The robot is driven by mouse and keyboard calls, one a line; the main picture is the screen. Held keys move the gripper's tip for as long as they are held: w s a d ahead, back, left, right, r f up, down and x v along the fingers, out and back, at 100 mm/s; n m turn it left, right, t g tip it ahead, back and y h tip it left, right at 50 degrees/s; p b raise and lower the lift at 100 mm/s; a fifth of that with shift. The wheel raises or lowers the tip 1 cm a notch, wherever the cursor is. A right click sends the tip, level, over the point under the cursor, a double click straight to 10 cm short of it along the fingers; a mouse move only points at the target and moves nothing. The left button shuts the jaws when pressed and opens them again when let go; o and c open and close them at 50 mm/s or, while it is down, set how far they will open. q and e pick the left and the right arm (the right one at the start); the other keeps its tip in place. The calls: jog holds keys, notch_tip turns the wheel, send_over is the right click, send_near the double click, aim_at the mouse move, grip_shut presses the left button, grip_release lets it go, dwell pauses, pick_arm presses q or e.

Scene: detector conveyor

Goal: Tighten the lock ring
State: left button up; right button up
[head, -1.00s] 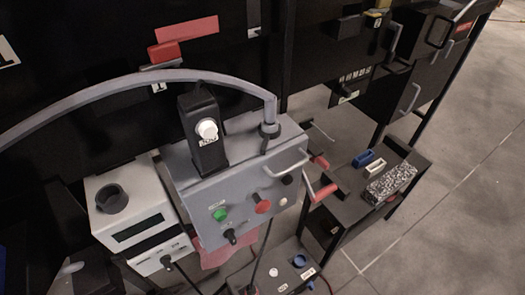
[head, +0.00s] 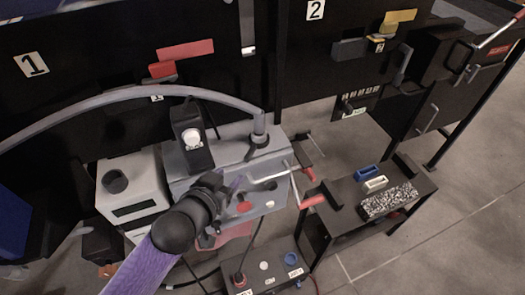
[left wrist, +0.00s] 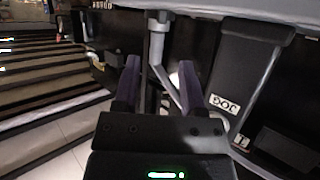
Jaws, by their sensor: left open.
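The lock ring appears to be the dark collar (head: 259,141) at the foot of the grey curved tube (head: 190,93), on top of the grey control box (head: 225,152). My left gripper (head: 236,184) is over the front of that box, in front of and left of the collar, apart from it. Its dark purple fingers (left wrist: 160,82) are spread in the left wrist view. Behind the gap between them stand a grey post (left wrist: 157,45) and a slanted bar; I cannot tell if the ring shows there. My forearm hides part of the box front. My right gripper is out of view.
A black upright unit with a white knob (head: 192,138) stands left of the collar. A metal handle (head: 270,178) projects from the box front close to my fingers. A white instrument (head: 131,186) is at left. A side table (head: 345,228) with small parts is at right.

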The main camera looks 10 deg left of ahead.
aim_at(246, 158)
pick_arm(q)
jog(key=b+x, duration=0.2)
jog(key=x, duration=0.6)
jog(key=shift+w+a+f+b, duration=0.1)
jog(key=shift+w+f+b, duration=0.05)
jog(key=shift+w+b, duration=0.2)
jog(key=shift+w+f, duration=0.15)
jog(key=shift+w, duration=0.35)
jog(key=c, duration=0.5)
grip_shut()
